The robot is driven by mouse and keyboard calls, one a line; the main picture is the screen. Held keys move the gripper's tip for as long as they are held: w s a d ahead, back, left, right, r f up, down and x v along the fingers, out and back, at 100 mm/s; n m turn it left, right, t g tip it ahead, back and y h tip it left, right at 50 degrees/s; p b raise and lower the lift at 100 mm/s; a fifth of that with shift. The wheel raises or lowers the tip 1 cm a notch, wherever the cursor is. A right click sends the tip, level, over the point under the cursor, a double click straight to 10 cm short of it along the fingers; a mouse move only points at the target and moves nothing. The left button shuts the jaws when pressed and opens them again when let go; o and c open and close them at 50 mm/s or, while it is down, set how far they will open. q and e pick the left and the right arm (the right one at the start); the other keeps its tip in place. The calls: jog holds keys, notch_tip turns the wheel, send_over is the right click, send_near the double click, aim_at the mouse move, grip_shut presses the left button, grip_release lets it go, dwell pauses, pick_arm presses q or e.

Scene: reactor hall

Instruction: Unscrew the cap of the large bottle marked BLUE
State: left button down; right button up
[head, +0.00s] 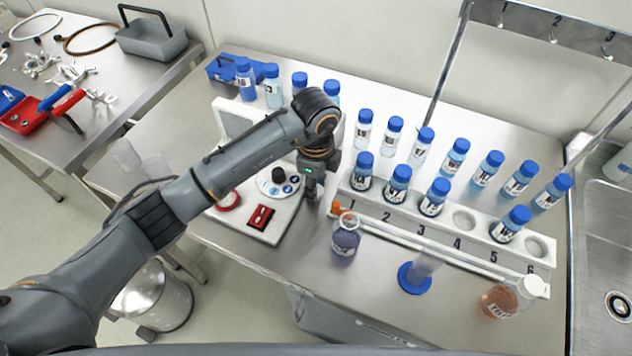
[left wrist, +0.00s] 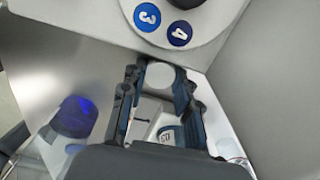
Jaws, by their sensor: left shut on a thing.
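The large bottle (head: 345,240) with blue-violet liquid stands on the bench in front of the rack's left end. Its neck looks bare, and I cannot read its label in the head view. In the left wrist view a blue shape at the left (left wrist: 75,118) looks like this bottle. My left gripper (head: 313,192) points down behind and left of the bottle, apart from it, beside the instrument plate. It is shut on a white round thing (left wrist: 163,76) that looks like a screw cap. The head view does not show this cap clearly. My right gripper is not in view.
A white numbered rack (head: 410,212) holds several blue-capped vials, with more behind it. A blue-based cylinder (head: 415,275) and a white-capped orange bottle (head: 502,299) stand in front. An instrument plate with a numbered disc (head: 279,184) is at left. A sink (head: 612,250) is at right.

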pick_arm(q)
jog(key=shift+f, duration=0.15)
jog(key=c, duration=1)
grip_release()
jog(key=shift+r, duration=0.55)
jog(key=shift+s+r+b, duration=0.1)
jog(key=shift+r+b, duration=0.9)
jog(key=shift+r, duration=4.65)
